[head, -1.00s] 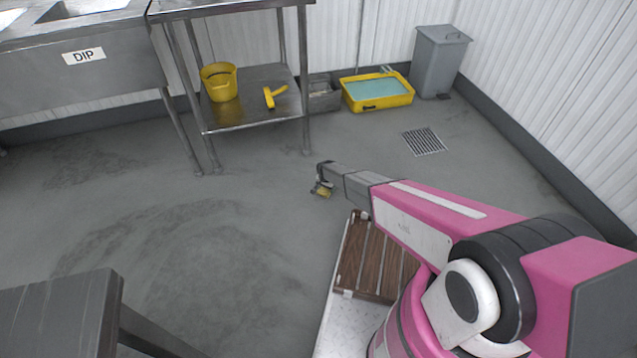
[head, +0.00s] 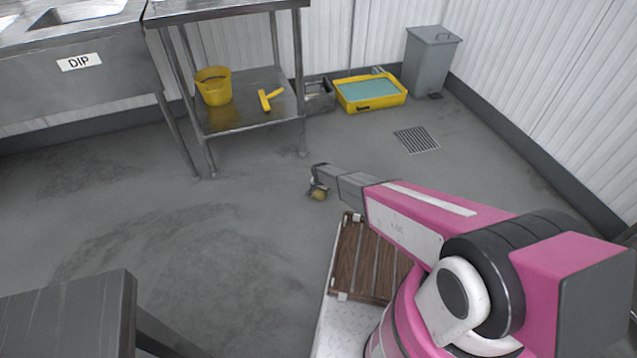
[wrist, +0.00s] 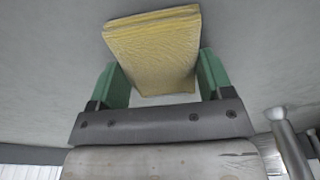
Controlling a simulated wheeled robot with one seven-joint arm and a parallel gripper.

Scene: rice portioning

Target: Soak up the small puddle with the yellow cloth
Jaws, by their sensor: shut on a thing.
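The yellow cloth (wrist: 155,45) is folded into a pad and sits between the two green fingers of my gripper (wrist: 158,75) in the wrist view. My gripper is shut on it. I cannot tell whether the cloth touches the floor. Dark, damp-looking patches (head: 170,260) mark the floor to the left; I cannot make out a distinct small puddle.
A steel table (head: 225,130) with a yellow bucket (head: 213,86) and a yellow tool (head: 269,98) on its shelf stands behind. A yellow tray of bluish liquid (head: 370,92), a grey bin (head: 430,62) and a floor drain (head: 416,139) are at back right. Open floor lies left.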

